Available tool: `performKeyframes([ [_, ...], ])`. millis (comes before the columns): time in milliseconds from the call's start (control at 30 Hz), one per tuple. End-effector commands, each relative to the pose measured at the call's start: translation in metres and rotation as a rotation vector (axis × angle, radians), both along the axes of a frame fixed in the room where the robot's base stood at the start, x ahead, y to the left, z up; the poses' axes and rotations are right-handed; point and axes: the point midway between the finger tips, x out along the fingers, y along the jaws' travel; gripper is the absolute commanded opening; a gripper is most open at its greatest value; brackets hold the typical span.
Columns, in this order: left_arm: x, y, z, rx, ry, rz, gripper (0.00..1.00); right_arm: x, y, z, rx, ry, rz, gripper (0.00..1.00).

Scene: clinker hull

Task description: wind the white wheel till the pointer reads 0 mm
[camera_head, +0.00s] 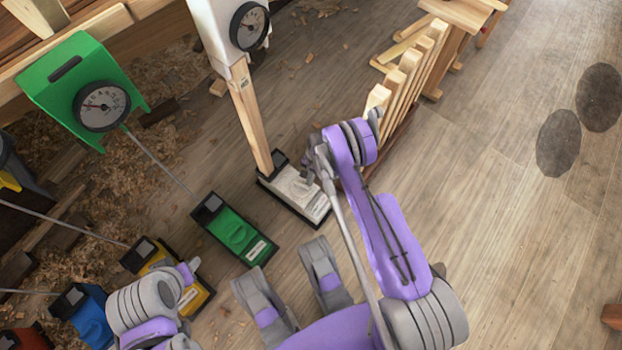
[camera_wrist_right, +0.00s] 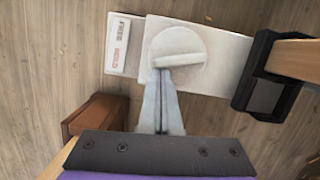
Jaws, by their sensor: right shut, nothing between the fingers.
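The white unit's box (camera_head: 290,192) stands on the floor, and a wooden post rises from it to a white head with a round dial (camera_head: 249,26). The dial's pointer is too small to read. In the right wrist view the white wheel (camera_wrist_right: 178,42), a round knob with a raised bar across it, sits on top of the white box (camera_wrist_right: 225,62). My right gripper (camera_wrist_right: 163,78) is shut and empty, its tips at the bar's near edge; I cannot tell whether they touch. It also shows over the box in the head view (camera_head: 314,168).
A green box (camera_head: 235,232) and a yellow one (camera_head: 195,292) stand to the left, with a blue one (camera_head: 88,318) further left. A green dial head (camera_head: 62,72) is behind them. A wooden rack (camera_head: 412,68) stands beyond my right arm.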

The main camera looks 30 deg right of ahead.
Motion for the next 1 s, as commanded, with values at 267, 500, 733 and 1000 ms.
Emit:
performKeyframes([
  [267,-0.0001,0.0,0.0002,0.0,0.0,0.0,0.5,-0.0013,0.007,0.0,0.004,0.001,-0.034,0.0],
  [500,-0.0001,0.0,0.0003,0.0,0.0,0.0,0.5,-0.0021,0.0093,-0.0001,0.004,0.001,-0.061,0.0],
  [733,-0.0001,0.0,0.0004,0.0,0.0,0.0,0.5,-0.0031,0.011,-0.0001,0.004,0.002,-0.09,0.0],
  [1000,-0.0001,0.0,0.0005,0.0,0.0,0.0,0.5,-0.0046,0.0128,0.0,0.004,0.002,-0.136,0.0],
])
